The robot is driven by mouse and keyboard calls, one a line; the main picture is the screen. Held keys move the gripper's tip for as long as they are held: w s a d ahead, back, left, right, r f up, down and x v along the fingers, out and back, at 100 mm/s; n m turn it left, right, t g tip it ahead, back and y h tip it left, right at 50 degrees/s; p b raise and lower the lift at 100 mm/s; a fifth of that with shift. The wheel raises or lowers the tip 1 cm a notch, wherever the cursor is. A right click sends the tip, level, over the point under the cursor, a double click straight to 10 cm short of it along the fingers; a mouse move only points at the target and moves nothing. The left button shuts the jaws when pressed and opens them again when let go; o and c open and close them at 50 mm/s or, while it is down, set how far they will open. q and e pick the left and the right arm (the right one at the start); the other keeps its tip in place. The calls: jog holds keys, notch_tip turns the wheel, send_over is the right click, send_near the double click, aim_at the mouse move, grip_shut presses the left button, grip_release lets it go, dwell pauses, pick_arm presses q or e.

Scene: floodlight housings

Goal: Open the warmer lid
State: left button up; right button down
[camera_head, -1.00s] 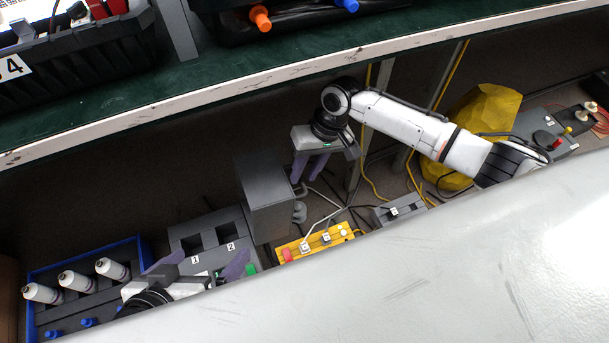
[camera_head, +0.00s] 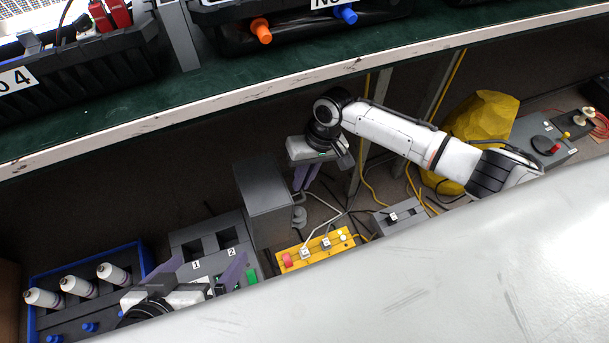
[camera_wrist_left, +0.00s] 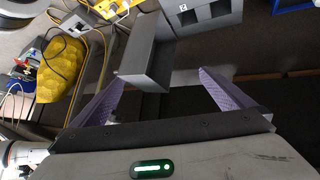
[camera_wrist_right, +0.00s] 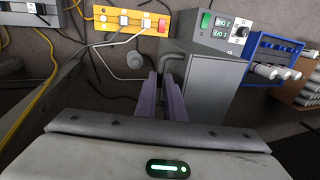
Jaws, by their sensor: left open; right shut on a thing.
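The grey box-shaped warmer (camera_head: 265,190) stands low in the middle of the head view. It also shows in the left wrist view (camera_wrist_left: 145,65) and right wrist view (camera_wrist_right: 205,90). I cannot tell how far the lid is raised. My left gripper (camera_head: 205,272) is open and empty, lower left of the warmer; its spread fingers (camera_wrist_left: 160,95) show in the left wrist view.
A grey device (camera_head: 185,241) with two slots stands left of the warmer. A blue tray (camera_head: 35,270) holds white bottles. A yellow switch block (camera_head: 315,250) and cables lie at the right. A green shelf (camera_head: 330,60) passes above; a pale surface (camera_head: 450,250) fills the lower right.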

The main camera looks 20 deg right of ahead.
aim_at(265, 193)
jog(key=shift+h, duration=0.4)
jog(key=a+r+p, duration=0.1)
jog(key=p, duration=0.1)
jog(key=a+r+p, duration=0.1)
jog(key=a+p, duration=0.1)
jog(key=a+r+p, duration=0.1)
jog(key=a, duration=0.1)
jog(key=shift+s+r+p, duration=0.1)
jog(key=shift+r+p, duration=0.2)
jog(key=shift+p, duration=0.1)
jog(key=a, duration=0.1)
jog(key=a+p, duration=0.1)
jog(key=a, duration=0.1)
jog(key=shift+r, duration=0.4)
jog(key=shift+s+a+p, duration=0.1)
jog(key=shift+a+p, duration=0.25)
jog(key=shift+a+f, duration=0.1)
pick_arm(q)
jog(key=s+a+r+n+t+y, duration=0.1)
jog(key=a+r+t, duration=0.1)
jog(key=a+r, duration=0.2)
jog(key=shift+s, duration=0.4)
jog(key=shift+r, duration=0.1)
pick_arm(e)
jog(key=c, duration=1.8)
grip_release()
jog(key=shift+c, duration=0.2)
pick_arm(q)
jog(key=shift+r, duration=0.15)
